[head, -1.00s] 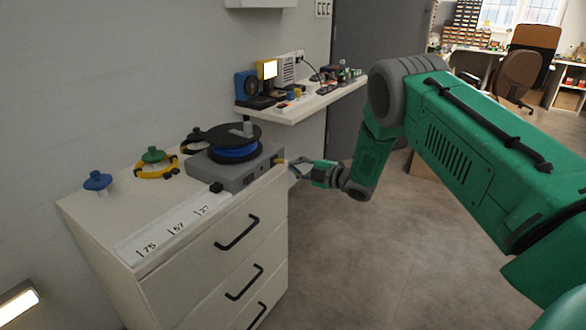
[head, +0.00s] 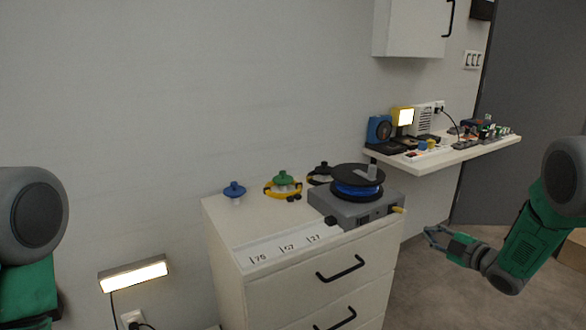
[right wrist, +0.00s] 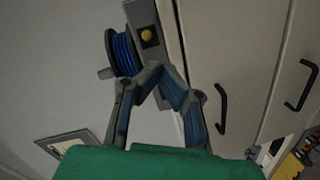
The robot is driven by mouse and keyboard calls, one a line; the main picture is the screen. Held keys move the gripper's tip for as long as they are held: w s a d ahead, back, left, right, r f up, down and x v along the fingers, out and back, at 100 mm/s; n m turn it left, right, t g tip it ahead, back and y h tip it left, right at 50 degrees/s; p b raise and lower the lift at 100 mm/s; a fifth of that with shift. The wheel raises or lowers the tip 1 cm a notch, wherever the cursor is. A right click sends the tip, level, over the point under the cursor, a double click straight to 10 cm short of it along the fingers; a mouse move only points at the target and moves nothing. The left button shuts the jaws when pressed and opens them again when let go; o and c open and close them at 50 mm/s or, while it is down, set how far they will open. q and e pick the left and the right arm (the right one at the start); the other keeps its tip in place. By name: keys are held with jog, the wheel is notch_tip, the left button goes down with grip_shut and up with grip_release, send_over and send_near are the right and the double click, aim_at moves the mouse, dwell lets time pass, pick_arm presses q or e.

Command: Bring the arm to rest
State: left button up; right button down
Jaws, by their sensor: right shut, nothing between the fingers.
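My right arm comes in from the right in the head view, green with grey joints. Its gripper (head: 432,236) is shut and empty, just right of the drawer cabinet (head: 325,278) and below the yellow knob (head: 398,209) of the grey box. In the right wrist view my right gripper (right wrist: 162,78) has its fingers together in front of the grey box (right wrist: 148,30) and the blue spool (right wrist: 122,52). Part of my left arm shows at the left edge of the head view; its gripper is out of view.
The grey box (head: 345,213) carries a black-and-blue spool (head: 357,188) on the cabinet top. Blue (head: 234,190) and green (head: 283,178) knobbed items stand beside it. A cluttered wall shelf (head: 440,158) is at the back right. A lit lamp (head: 135,274) is at lower left. Floor right of the cabinet is free.

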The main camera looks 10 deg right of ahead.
jog(key=s+a+f+m+g+h+p, duration=0.15)
jog(key=s+a+f+m+g, duration=0.3)
jog(key=s+a+f, duration=0.45)
jog(key=s+a+f+m+g+h, duration=0.35)
jog(key=s+f+m, duration=0.35)
jog(key=s, duration=0.5)
pick_arm(q)
jog(key=shift+a+r, duration=0.3)
jog(key=shift+r, duration=0.55)
pick_arm(e)
jog(key=s+a+m+g, duration=0.2)
jog(key=s+g, duration=0.1)
jog(key=s, duration=1)
jog(key=s+a+f+m+g, duration=0.1)
jog(key=s+a+m+g, duration=0.1)
jog(key=s, duration=1.1)
jog(key=shift+s+a+f+g+h, duration=0.15)
jog(key=shift+s+a+g+h, duration=0.2)
jog(key=shift+g, duration=0.55)
pick_arm(q)
jog(key=shift+d, duration=0.1)
pick_arm(e)
jog(key=shift+w+d+m, duration=0.1)
jog(key=shift+m, duration=0.15)
pick_arm(q)
jog(key=shift+d+r, duration=0.1)
jog(key=shift+d, duration=0.2)
pick_arm(e)
jog(key=shift+d+f, duration=0.15)
jog(key=shift+d, duration=0.1)
